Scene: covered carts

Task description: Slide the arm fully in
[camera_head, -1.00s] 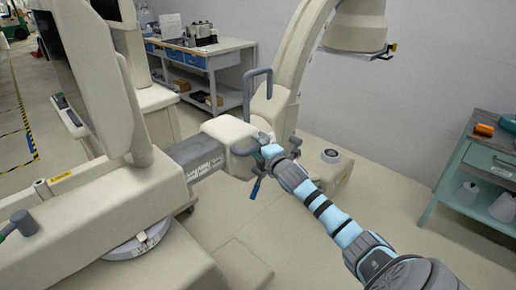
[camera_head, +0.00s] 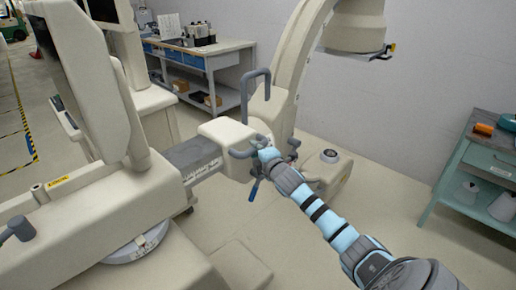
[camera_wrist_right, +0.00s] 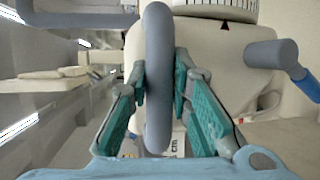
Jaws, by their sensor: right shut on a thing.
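The sliding arm (camera_head: 195,154) is a dark grey bar between the cream body of the C-arm machine (camera_head: 60,218) at left and a cream housing (camera_head: 222,133) at its right end. A length of the bar shows bare. A grey loop handle (camera_head: 240,153) sticks out of the housing. My right gripper (camera_head: 262,150) is at this handle. In the right wrist view the handle (camera_wrist_right: 158,60) stands upright between the green finger pads of my right gripper (camera_wrist_right: 160,92), which is shut on it. My left gripper is not in view.
The curved C-arm (camera_head: 297,75) rises behind the housing. A tall grey loop (camera_head: 247,90) stands up from the housing, and a blue-tipped lever (camera_head: 254,190) hangs below. A workbench (camera_head: 215,60) stands behind and a teal cart (camera_head: 478,165) at right. The floor between is clear.

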